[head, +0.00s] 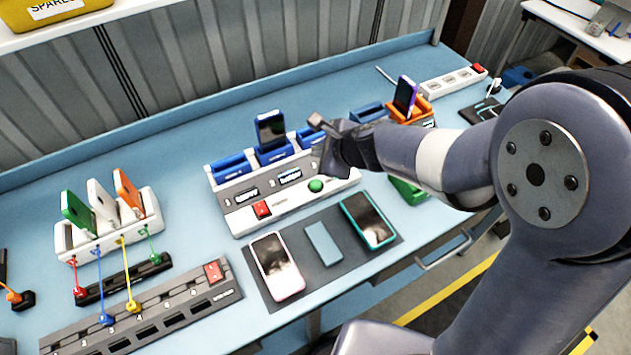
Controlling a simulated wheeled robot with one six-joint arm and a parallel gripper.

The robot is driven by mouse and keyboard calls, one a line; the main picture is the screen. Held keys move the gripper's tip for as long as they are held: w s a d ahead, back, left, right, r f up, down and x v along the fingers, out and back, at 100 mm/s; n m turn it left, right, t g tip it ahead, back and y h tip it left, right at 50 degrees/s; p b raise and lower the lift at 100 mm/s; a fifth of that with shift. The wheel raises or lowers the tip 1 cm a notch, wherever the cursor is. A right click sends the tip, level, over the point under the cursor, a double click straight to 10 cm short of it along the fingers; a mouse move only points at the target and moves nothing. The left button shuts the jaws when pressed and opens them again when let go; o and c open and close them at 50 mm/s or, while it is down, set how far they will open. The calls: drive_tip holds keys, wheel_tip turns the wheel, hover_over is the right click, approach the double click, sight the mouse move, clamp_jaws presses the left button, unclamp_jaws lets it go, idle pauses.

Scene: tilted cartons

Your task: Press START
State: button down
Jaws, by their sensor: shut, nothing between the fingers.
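A white and grey station (285,180) with blue slots stands in the middle of the bench. I cannot read the word START on either. My gripper (328,173) is shut and empty, pointing down just behind and right of the green button. The button shows uncovered; I cannot tell whether the fingertips touch the station. My gripper hides the station's right part.
A dark mat (318,271) in front holds a pink-cased phone (277,265), a blue-grey slab (323,243) and a teal-cased phone (369,219). A dark phone (271,130) stands in a blue slot. A power strip (130,318) and a white phone rack (103,238) lie left.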

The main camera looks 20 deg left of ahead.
sight(319, 186)
drive_tip(key=shift+f+b, duration=3.95)
drive_tip(key=shift+f, duration=0.35)
drive_tip(key=shift+f, duration=0.1)
drive_tip(key=shift+f+b, duration=0.3)
drive_tip(key=shift+b, duration=0.2)
drive_tip(key=shift+f+b, duration=0.55)
drive_tip(key=shift+r, duration=0.15)
drive_tip(key=shift+r+p, duration=0.8)
drive_tip(key=shift+p, duration=0.05)
wheel_tip(319, 186, up, 5)
drive_tip(key=p, duration=0.4)
drive_tip(key=shift+r+p, duration=0.1)
drive_tip(key=shift+p, duration=0.3)
